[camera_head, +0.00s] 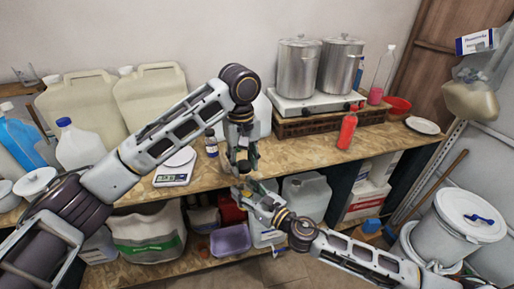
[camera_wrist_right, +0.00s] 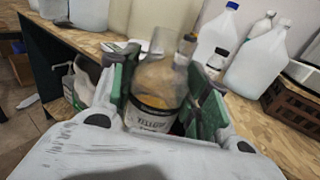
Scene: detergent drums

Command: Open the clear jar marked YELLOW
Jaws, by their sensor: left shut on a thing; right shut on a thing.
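The clear jar marked YELLOW (camera_wrist_right: 154,112) stands out in the right wrist view, with yellow contents low in it and a dark label band. My right gripper (camera_head: 250,192) is shut on the jar, which shows between its green-padded fingers (camera_wrist_right: 160,105) in the right wrist view. A small brownish piece (camera_wrist_right: 187,44) shows by the jar's neck, blurred. My left gripper (camera_head: 241,160) points down just above the right one, in front of the bench edge. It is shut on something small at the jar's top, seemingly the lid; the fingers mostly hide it.
The wooden bench (camera_head: 290,148) runs behind both grippers. On it stand a scale (camera_head: 175,173), a small bottle (camera_head: 211,147), large jugs (camera_head: 152,98), a red bottle (camera_head: 347,130) and metal pots (camera_head: 298,67). A purple tub (camera_head: 230,240) is on the shelf below.

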